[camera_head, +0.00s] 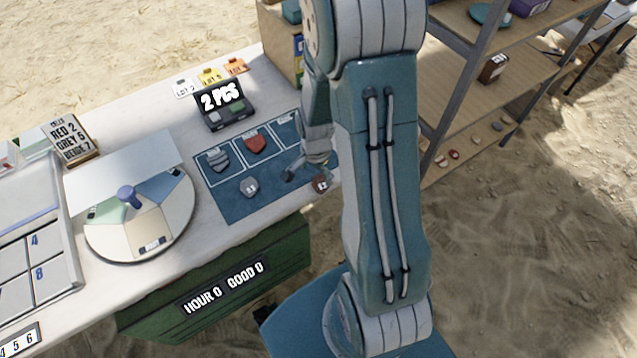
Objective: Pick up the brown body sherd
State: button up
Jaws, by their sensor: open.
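A small reddish-brown sherd (321,185) with a pale number mark lies at the right front of the blue mat (232,209); I take it as the brown body sherd. My gripper (305,176) is open and low over the mat, just left of and behind this sherd. Its fingers look empty. I cannot tell whether a fingertip touches the sherd. My own arm hides the mat's right end. A grey sherd (249,187) with a number mark lies on the mat left of my gripper.
Framed boxes on the mat show a grey striped shape (218,160) and a red shape (256,144). A dark "2 PCS" display (221,104) stands behind. A round divided turntable (104,240) and a numbered tray (70,262) are at left. Shelving (470,95) stands at right.

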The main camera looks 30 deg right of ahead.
aim_at(321, 183)
jog(key=f, duration=0.1)
jog(key=d+f, duration=0.1)
jog(key=f, duration=0.2)
jog(key=shift+w+d+f, duration=0.1)
jog(key=shift+d+f, duration=0.1)
jog(key=shift+d, duration=0.15)
jog(key=shift+d+f, duration=0.1)
jog(key=shift+d, duration=0.1)
jog(key=shift+a, duration=0.65)
jog(key=c, duration=0.9)
jog(key=shift+d, duration=0.35)
